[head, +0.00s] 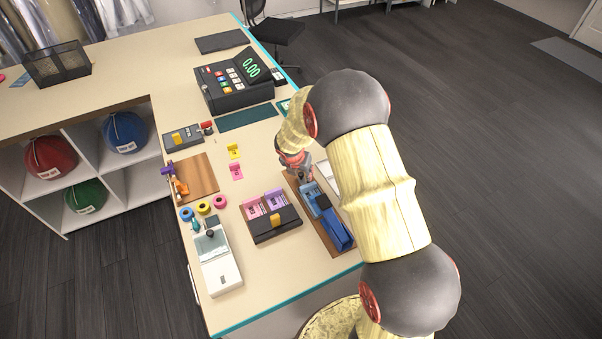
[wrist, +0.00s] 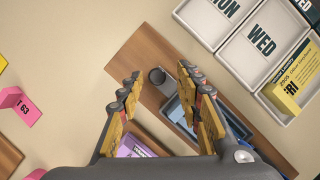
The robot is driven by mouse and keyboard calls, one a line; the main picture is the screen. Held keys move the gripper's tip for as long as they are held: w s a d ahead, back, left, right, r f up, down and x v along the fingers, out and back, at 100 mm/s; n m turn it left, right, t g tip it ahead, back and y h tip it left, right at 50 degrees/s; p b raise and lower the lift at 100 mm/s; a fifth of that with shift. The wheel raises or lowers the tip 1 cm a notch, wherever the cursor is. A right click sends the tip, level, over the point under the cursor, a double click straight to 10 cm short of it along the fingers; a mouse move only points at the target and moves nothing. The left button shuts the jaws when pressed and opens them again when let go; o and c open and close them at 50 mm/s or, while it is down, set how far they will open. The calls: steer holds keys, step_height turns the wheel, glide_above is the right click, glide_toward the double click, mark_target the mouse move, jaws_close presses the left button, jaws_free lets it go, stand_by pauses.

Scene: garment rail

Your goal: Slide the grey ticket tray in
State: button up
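The grey ticket tray (wrist: 182,112) shows in the wrist view as a blue-grey tray with a dark round knob (wrist: 157,75) at its end, over a brown wooden board (wrist: 140,52). In the head view the tray end is hard to make out, close to my gripper (head: 298,163). A blue press-like device (head: 335,226) stands on the same board. In the wrist view my gripper (wrist: 160,78) is open, its fingers apart on either side of the knob. I cannot tell whether either finger touches it. The inner end of the tray is hidden behind the right finger.
A dark holder (head: 276,226) with pink and purple tickets stands left of the board. White day-marked trays (wrist: 235,55), one with a yellow box (wrist: 291,78), lie to the right. A cash register (head: 235,88) stands farther back. A pink ticket piece (head: 236,171) stands on the open counter.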

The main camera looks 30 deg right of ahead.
steer(key=shift+r, duration=0.1)
steer(key=shift+a+r, duration=0.1)
steer(key=shift+r, duration=0.2)
steer(key=v, duration=1.1)
steer(key=shift+s, duration=0.2)
